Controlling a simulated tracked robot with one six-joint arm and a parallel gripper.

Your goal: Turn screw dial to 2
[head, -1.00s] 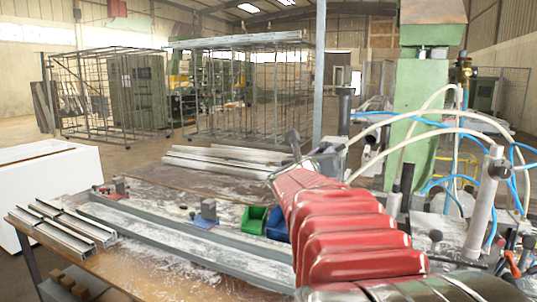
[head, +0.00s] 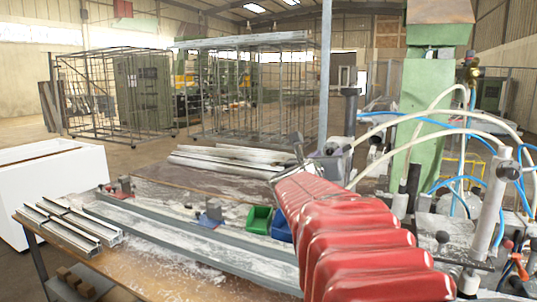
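My arm in its red ribbed sleeve (head: 345,235) reaches from the bottom right toward the middle of the bench. No gripper fingers can be made out at its far end, and nothing shows whether they hold anything. A small dark lever-like part (head: 297,146) shows just above the end of the sleeve; I cannot tell what it belongs to. No screw dial or number 2 can be made out. Part of the bench behind the sleeve is hidden.
The bench (head: 150,262) carries a long metal rail (head: 190,240), a clamp block (head: 213,212), a green bin (head: 259,219) and a blue bin (head: 281,229). Short profiles (head: 70,222) lie at left. A green machine column (head: 425,100) with hoses stands at right.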

